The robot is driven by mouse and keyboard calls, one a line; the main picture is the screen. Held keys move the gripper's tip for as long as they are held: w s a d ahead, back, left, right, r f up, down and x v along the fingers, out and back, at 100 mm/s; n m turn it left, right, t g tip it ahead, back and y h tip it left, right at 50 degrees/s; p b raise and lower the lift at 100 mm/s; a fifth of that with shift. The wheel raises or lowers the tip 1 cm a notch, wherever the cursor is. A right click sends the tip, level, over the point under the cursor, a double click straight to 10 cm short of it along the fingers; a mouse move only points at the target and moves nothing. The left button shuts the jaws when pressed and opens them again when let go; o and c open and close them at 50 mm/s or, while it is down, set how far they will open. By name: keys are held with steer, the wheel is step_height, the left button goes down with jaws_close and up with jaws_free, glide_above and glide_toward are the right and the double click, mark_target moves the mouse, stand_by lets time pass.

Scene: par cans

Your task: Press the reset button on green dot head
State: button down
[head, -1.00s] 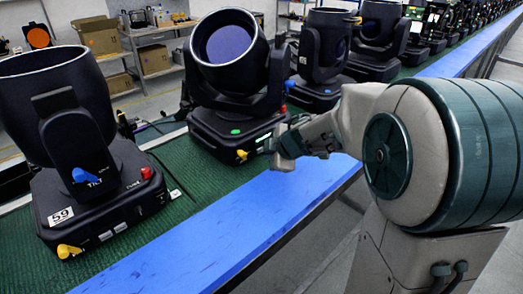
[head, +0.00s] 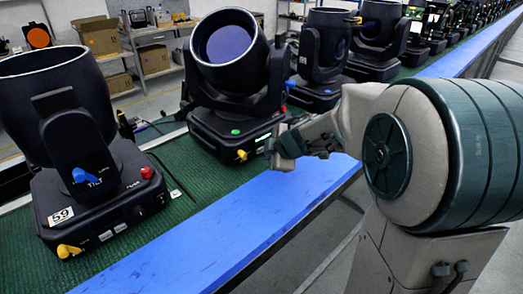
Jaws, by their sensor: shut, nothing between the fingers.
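The green dot head (head: 232,85) is a black moving-head lamp standing on the green belt, its round lens tilted up. A small green dot (head: 235,132) is on its base (head: 222,142). A yellow knob (head: 241,155) and a pale lit panel (head: 262,139) are on the base's front. My gripper (head: 276,146) is at the right end of that front face, close to the panel. It is shut with nothing in it. Whether it touches the base I cannot tell. I cannot make out the reset button; the gripper may hide it.
A lamp marked 59 (head: 85,160), with a red knob (head: 147,172), stands at the left. More lamps (head: 322,60) line the green belt (head: 185,170) behind. A blue rail (head: 230,225) runs along the front. Shelves with boxes (head: 98,37) stand at the back.

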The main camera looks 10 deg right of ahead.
steer(key=shift+w+a+r, duration=0.1)
steer(key=shift+w+a+p, duration=0.1)
steer(key=shift+p, duration=0.35)
steer(key=shift+w, duration=0.1)
steer(key=shift+w+a+p, duration=0.25)
steer(key=shift+w+p, duration=0.05)
steer(key=shift+p, duration=0.1)
stand_by(0.5)
stand_by(0.4)
steer(key=shift+s+d, duration=0.4)
steer(key=shift+s, duration=0.25)
steer(key=shift+s+d, duration=0.7)
steer(key=shift+s, duration=0.35)
steer(key=shift+s+d, duration=0.7)
steer(key=shift+s, duration=0.35)
